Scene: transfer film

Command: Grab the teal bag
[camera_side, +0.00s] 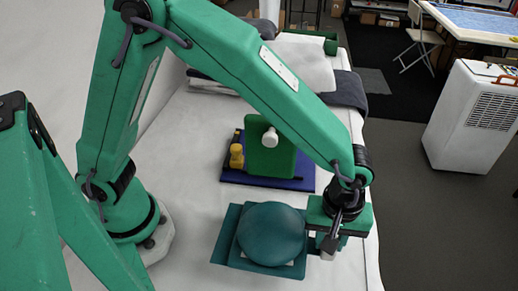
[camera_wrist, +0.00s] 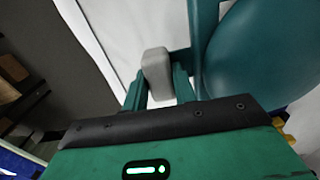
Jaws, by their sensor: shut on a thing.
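The teal thing that best fits the teal bag (camera_side: 270,233) is a smooth round bulge over flat, square teal edges, on the white table in the side view. Its round side (camera_wrist: 262,45) fills the upper right of the wrist view. My gripper (camera_side: 328,246) is low over the table, just right of it. In the wrist view my gripper (camera_wrist: 158,85) has a small grey block (camera_wrist: 156,66) between its two fingertips and is shut on it. The teal bag lies beside the fingers, not between them. Whether they touch it cannot be told.
A blue mat (camera_side: 300,184) behind carries a green upright block (camera_side: 269,160) with a white knob and a yellow piece (camera_side: 236,156). Grey and white cloths (camera_side: 348,90) lie farther back. The white table's (camera_side: 190,235) right edge is close to my gripper.

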